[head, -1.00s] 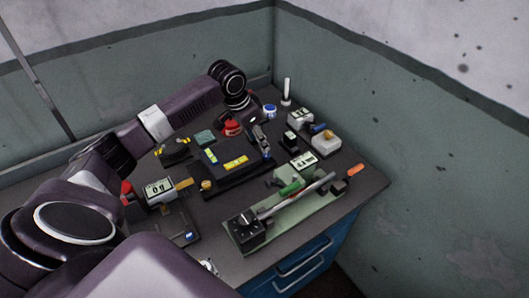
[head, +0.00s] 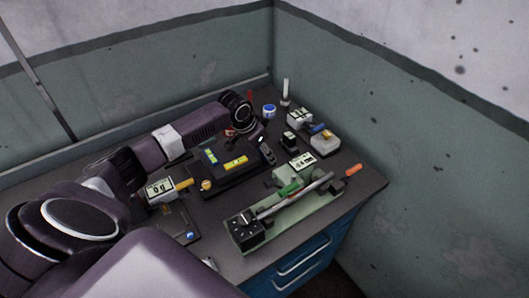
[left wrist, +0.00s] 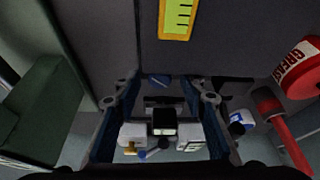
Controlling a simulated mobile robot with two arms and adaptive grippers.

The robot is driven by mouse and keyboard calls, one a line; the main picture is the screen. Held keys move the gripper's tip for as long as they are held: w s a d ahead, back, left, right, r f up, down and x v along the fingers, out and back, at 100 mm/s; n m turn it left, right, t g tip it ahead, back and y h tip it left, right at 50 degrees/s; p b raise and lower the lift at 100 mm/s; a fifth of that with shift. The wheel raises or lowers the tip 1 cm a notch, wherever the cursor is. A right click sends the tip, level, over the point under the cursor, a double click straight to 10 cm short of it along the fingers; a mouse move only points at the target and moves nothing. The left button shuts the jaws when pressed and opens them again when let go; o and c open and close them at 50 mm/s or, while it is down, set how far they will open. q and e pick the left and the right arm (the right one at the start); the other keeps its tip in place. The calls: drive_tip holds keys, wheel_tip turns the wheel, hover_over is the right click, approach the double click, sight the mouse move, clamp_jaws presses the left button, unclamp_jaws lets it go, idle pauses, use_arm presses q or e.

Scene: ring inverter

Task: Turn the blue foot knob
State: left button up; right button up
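The dark levelling plate (head: 230,178) lies mid-table, with a yellow-edged level vial (head: 236,162) and a brass-coloured knob (head: 207,185) at its near left corner. My left gripper (head: 267,154) is low over the plate's right end and hides the blue knob in the head view. In the left wrist view, my left gripper (left wrist: 160,82) has its fingers spread, with a small blue piece (left wrist: 158,80), likely the blue foot knob, between the tips. Contact cannot be told. The vial (left wrist: 177,18) shows at the top there. My right gripper is not in view.
A green fixture (head: 290,215) with a rod lies at the table's front right. A grease can (left wrist: 300,70) and red-handled tool (left wrist: 285,130) are close in the wrist view.

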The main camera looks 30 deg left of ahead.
use_arm(q)
clamp_jaws()
drive_tip(key=m+h, duration=0.1)
drive_tip(key=m, duration=0.2)
drive_tip(key=shift+a+g, duration=0.15)
drive_tip(key=shift+g, duration=0.25)
drive_tip(key=shift+m+h+b, duration=0.3)
drive_tip(key=shift+m+b, duration=0.05)
drive_tip(key=shift+m, duration=0.45)
unclamp_jaws()
